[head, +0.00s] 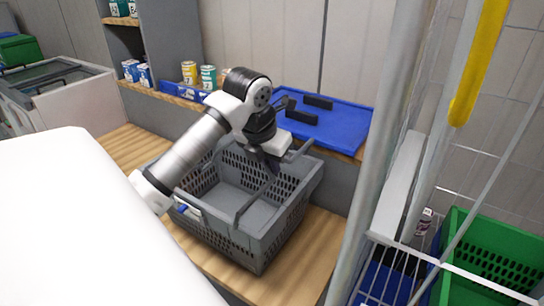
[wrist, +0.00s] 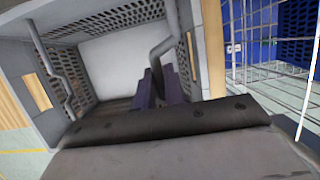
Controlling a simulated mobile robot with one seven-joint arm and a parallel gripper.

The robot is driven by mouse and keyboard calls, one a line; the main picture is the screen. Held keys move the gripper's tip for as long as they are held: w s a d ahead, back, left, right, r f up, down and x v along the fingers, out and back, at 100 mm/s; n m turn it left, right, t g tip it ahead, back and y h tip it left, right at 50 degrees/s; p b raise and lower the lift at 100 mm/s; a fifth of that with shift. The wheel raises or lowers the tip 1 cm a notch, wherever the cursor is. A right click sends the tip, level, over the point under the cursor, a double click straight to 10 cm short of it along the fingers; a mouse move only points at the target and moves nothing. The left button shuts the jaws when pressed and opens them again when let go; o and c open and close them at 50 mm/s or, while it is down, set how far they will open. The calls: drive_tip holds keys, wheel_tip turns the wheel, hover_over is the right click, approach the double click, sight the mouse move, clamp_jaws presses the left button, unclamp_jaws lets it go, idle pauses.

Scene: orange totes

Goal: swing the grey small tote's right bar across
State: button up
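The grey small tote (head: 262,238) stands upright on the wooden bench top in the head view. Its inside fills much of the wrist view, with a perforated wall (wrist: 115,18). The right bar (wrist: 166,35) bends down toward my gripper in the wrist view; its dark length (head: 250,202) slants over the tote's right part in the head view. The other bar (wrist: 55,62) lies along the left side. My gripper (head: 272,166) points down at the tote's right part. Its dark fingers (wrist: 160,88) stand on either side of the right bar's lower end; whether they press on it cannot be seen.
A blue tray (head: 335,125) with black handles lies behind the tote. Cans (head: 208,77) stand in a blue holder at the back. A grey post (head: 378,150) and wire rack with a green crate (head: 500,255) are at the right. A white-grey box (head: 70,100) stands at the left.

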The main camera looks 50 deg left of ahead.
drive_tip(key=shift+s+a+f+b, duration=0.2)
drive_tip(key=shift+a+f+b, duration=0.25)
drive_tip(key=shift+a, duration=0.35)
drive_tip(key=shift+s+a+f+b, duration=0.15)
drive_tip(key=shift+a+f+b, duration=0.5)
drive_tip(key=shift+a, duration=0.1)
drive_tip(key=shift+s+a+f+b, duration=0.1)
drive_tip(key=shift+a+f+b, duration=0.15)
drive_tip(key=shift+f+b, duration=0.2)
drive_tip(key=shift+s+a+f+b, duration=0.1)
drive_tip(key=shift+a+f+b, duration=0.2)
drive_tip(key=shift+f, duration=0.15)
drive_tip(key=o, duration=1)
drive_tip(key=shift+r, duration=0.1)
drive_tip(key=shift+o, duration=0.2)
drive_tip(key=shift+r, duration=0.1)
